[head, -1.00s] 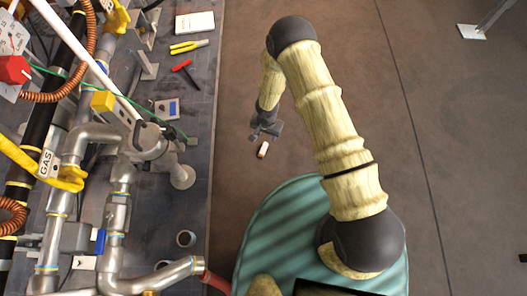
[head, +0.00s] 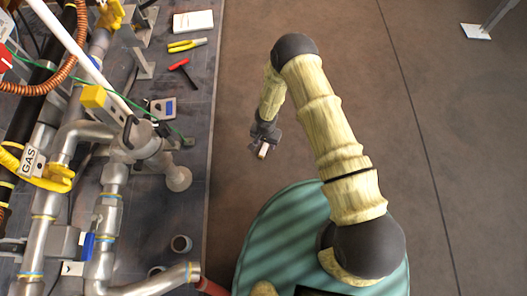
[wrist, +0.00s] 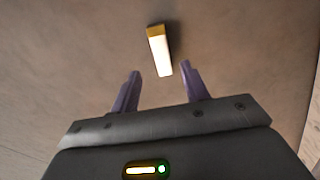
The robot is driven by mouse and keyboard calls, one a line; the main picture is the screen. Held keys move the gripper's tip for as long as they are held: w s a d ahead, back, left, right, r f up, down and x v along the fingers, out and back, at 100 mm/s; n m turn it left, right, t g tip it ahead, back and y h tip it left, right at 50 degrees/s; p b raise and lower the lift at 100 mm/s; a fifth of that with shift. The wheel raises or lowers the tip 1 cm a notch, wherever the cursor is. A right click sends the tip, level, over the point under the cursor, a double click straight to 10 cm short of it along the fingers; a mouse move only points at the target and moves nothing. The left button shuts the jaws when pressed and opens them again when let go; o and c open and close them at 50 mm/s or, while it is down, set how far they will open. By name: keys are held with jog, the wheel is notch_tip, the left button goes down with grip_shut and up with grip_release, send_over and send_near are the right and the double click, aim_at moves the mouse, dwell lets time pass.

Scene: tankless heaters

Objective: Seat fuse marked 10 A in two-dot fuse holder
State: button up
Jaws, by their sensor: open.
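A small pale fuse-like piece (head: 263,151) shows against the brown floor, right of the bench; I cannot read any marking. In the wrist view this piece (wrist: 160,50) is whitish with a gold end, its near end between and slightly beyond the fingertips. My gripper (head: 262,147) is open around or just above it; its fingers (wrist: 160,72) show a gap on both sides and do not grip it. I cannot tell its height above the floor. I cannot make out a two-dot fuse holder; a small grey-and-blue plate (head: 163,108) lies on the bench.
The floor (head: 410,120) to the right is mostly clear.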

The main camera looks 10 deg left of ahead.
aim_at(264, 148)
jog(key=f+b, duration=0.2)
jog(key=f, duration=0.2)
jog(key=shift+a, duration=0.2)
jog(key=shift+c, duration=0.3)
grip_shut()
